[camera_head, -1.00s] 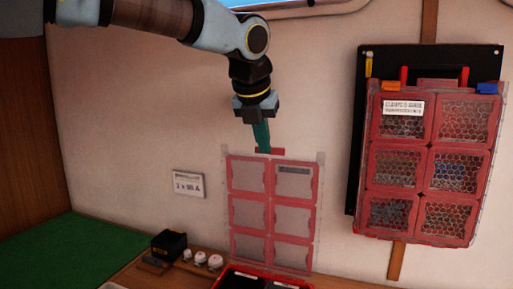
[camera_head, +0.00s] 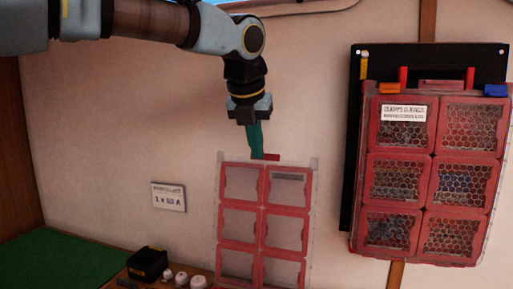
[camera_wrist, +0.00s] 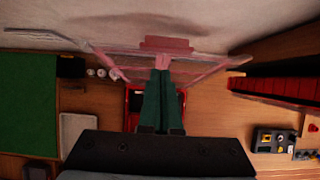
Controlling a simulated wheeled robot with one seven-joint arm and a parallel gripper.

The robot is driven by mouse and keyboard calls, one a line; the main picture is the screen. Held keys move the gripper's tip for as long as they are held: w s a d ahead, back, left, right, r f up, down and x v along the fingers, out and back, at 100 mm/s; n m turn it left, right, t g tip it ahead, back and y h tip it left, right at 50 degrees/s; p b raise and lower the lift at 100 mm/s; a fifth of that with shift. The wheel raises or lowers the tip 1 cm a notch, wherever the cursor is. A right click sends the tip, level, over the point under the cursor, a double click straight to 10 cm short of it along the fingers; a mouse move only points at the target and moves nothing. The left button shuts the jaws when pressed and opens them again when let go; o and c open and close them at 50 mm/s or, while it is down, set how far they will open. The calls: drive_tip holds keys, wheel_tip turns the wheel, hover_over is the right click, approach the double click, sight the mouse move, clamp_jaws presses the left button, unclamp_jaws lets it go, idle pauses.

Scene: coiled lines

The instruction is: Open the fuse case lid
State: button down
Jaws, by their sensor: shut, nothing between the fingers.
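The fuse case lid (camera_head: 264,206) is a clear panel with red frames around several windows. It stands steeply upright in front of the wall, with a red tab (camera_head: 271,157) at its top edge. My gripper (camera_head: 257,155) has green fingers pointing down. It is shut and empty, its tips beside the tab at the lid's top edge; I cannot tell whether they touch it. In the wrist view the lid (camera_wrist: 100,50) is seen nearly edge-on beyond the fingertips. The red case body (camera_wrist: 130,118) lies below, mostly hidden by my fingers.
A red case with mesh-like windows (camera_head: 432,170) hangs on a black board (camera_head: 353,150) at right. A white card (camera_head: 169,197) is on the wall. A black box (camera_head: 147,264), small white knobs (camera_head: 197,281) and a green mat (camera_head: 50,262) are at lower left.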

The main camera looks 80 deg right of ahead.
drive_tip(key=b+v, duration=0.2)
drive_tip(key=v, duration=0.9)
drive_tip(key=shift+d, duration=0.1)
